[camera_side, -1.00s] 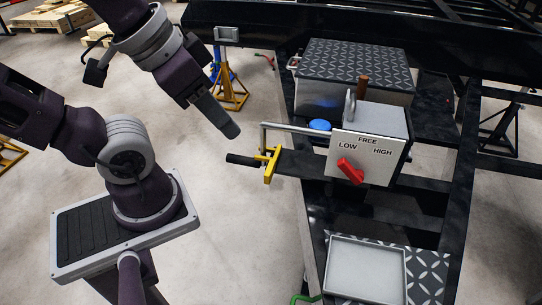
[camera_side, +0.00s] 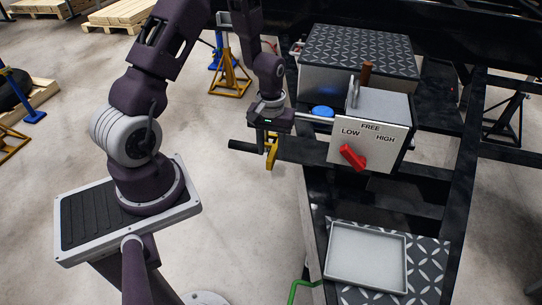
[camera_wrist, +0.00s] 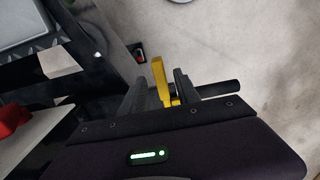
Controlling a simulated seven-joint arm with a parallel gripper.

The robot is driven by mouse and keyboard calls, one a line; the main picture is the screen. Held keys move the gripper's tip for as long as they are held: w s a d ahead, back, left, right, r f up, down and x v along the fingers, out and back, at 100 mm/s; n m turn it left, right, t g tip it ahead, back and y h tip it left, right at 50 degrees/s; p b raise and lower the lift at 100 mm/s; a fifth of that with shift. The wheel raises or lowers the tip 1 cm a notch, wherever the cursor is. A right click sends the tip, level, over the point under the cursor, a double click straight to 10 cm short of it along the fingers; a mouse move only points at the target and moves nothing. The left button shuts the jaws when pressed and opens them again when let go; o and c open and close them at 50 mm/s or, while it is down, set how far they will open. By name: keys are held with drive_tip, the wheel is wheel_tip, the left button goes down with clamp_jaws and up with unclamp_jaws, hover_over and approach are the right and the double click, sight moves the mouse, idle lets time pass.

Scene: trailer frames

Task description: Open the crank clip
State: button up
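The yellow crank clip (camera_side: 271,152) hangs on the crank at the left of the grey winch box (camera_side: 372,132). The black crank handle (camera_side: 243,147) sticks out to its left. My gripper (camera_side: 266,136) is directly over the clip, pointing down, and hides its upper part in the side view. In the wrist view, the yellow clip (camera_wrist: 161,82) stands between the two dark fingers of my gripper (camera_wrist: 160,82). The fingers are apart, with narrow gaps beside the clip, so the gripper looks open around it. The black handle (camera_wrist: 218,89) extends right, past the right finger.
A red lever (camera_side: 352,158) sits on the box front, marked LOW, FREE and HIGH. A blue round knob (camera_side: 322,111) is behind the crank rod. A grey tray (camera_side: 367,257) lies on the frame in front. A yellow jack stand (camera_side: 229,80) stands behind.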

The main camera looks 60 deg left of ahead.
sight(271, 156)
wheel_tip(271, 156, down, 3)
drive_tip(key=shift+f, duration=0.15)
clamp_jaws()
idle(1.4)
